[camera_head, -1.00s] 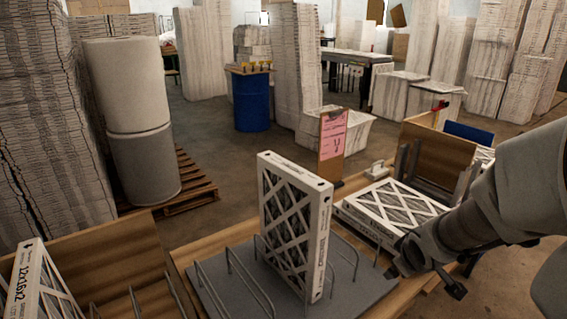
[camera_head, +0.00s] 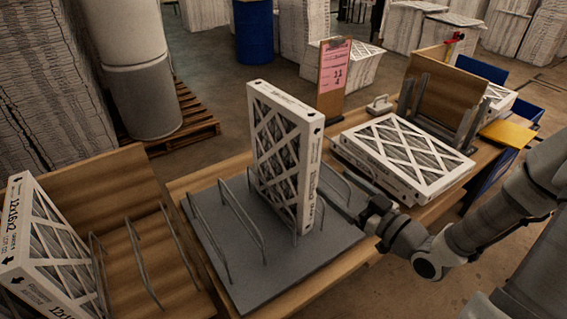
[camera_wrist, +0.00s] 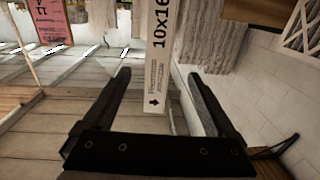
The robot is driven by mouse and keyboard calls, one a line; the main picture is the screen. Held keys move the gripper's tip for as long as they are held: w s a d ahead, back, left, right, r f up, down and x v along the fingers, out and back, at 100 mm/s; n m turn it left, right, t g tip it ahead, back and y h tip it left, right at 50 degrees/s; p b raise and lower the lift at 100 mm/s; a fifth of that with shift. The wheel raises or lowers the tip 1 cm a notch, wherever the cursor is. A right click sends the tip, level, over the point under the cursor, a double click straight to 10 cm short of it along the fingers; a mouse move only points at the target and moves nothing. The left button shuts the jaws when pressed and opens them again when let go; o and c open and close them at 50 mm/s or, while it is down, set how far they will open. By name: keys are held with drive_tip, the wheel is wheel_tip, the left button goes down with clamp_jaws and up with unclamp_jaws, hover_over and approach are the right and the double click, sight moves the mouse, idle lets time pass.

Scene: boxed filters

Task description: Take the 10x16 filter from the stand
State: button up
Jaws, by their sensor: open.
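The 10x16 filter (camera_head: 285,155) stands upright in the wire stand (camera_head: 262,262) on the wooden table. It is a white frame with a diamond lattice. In the wrist view its narrow edge (camera_wrist: 160,60), printed "10x16", runs down between the two fingers, its lower end near the fingertips. My gripper (camera_head: 333,200) is at the right side of the filter, low down, with its fingers pointing at it. The wrist view shows the gripper (camera_wrist: 157,88) open, one finger each side of the edge, with gaps visible on both sides. Whether the fingers overlap the edge in depth I cannot tell.
A filter (camera_head: 405,150) lies flat on the table to the right, close behind my arm. A clipboard with a pink sheet (camera_head: 335,75) stands behind. A 12x16x2 filter (camera_head: 40,240) stands in a wooden rack at left. The stand's left wire slots are empty.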

sight(313, 166)
drive_tip(key=x, duration=1)
drive_tip(key=shift+a, duration=0.1)
drive_tip(key=shift+p+x, duration=0.65)
drive_tip(key=shift+x, duration=2.55)
clamp_jaws()
drive_tip(key=shift+r, duration=0.1)
